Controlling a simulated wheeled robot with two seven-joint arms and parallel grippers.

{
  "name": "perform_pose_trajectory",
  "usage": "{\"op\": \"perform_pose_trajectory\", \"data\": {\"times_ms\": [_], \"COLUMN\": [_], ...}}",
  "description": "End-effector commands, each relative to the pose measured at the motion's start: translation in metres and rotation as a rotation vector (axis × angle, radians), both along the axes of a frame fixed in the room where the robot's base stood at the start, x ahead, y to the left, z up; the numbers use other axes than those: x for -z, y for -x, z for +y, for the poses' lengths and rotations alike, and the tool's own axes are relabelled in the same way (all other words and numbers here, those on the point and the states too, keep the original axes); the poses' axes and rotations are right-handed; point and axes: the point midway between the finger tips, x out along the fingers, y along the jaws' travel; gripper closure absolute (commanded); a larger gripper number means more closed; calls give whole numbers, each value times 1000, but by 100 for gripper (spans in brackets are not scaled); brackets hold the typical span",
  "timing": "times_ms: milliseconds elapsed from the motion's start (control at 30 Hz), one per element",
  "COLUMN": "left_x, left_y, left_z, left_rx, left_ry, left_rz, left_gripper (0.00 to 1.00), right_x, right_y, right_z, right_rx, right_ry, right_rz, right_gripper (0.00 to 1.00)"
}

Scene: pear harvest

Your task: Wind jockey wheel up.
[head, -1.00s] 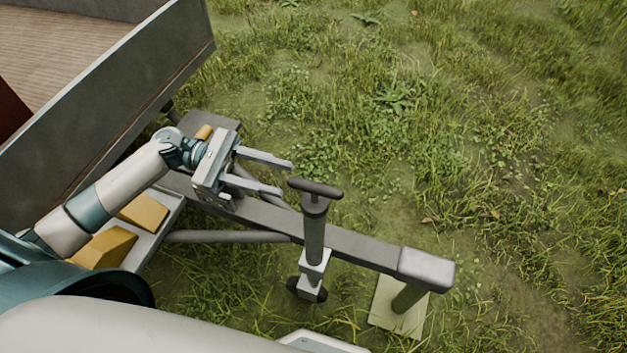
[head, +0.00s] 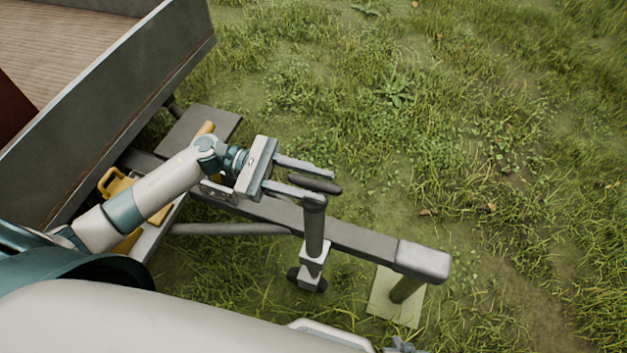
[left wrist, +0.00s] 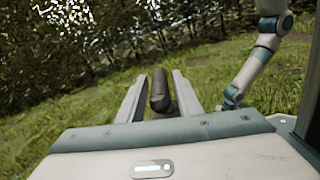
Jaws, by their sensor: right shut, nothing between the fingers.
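The jockey wheel's dark crank handle (head: 322,185) sits on top of its upright grey tube (head: 314,228). The tube passes through a pale clamp (head: 315,252) beside the drawbar, and its dark wheel (head: 318,284) is low in the grass. My left gripper (head: 328,186) is open, with one finger on each side of the handle. In the left wrist view the handle (left wrist: 160,92) stands between the two spread fingers, with gaps showing at both sides. Part of my right arm (head: 402,346) shows at the bottom edge; its fingers are not clear there.
The grey drawbar (head: 360,240) runs from the trailer (head: 120,100) to an end block (head: 425,259). A post under the block stands on a pale board (head: 383,305). Yellow blocks and a yellow-handled item (head: 113,183) lie near the trailer. Open grass (head: 480,130) lies beyond.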

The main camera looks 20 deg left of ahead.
Motion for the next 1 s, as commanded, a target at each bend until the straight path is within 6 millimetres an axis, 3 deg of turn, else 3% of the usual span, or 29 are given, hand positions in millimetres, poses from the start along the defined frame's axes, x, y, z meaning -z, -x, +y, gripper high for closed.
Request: {"op": "perform_pose_trajectory", "data": {"times_ms": [33, 100, 133, 567, 1000], "left_x": [0, 0, 0, 0, -2], "left_y": [0, 0, 0, 1, 3], "left_z": [0, 0, 0, 0, 0], "left_rx": [0, 0, 0, -47, -331], "left_ry": [0, 0, 0, 1, 3], "left_rz": [0, 0, 0, 1, 3], "left_gripper": [82, 99, 100, 100, 100], "right_x": [0, 0, 0, 0, -6], "right_y": [0, 0, 0, 0, -3], "right_z": [0, 0, 0, 0, 1], "right_rx": [0, 0, 1, 1, 0], "right_ry": [0, 0, 0, 0, -4], "right_rz": [0, 0, 0, 1, -15], "right_gripper": [100, 100, 100, 100, 100]}}
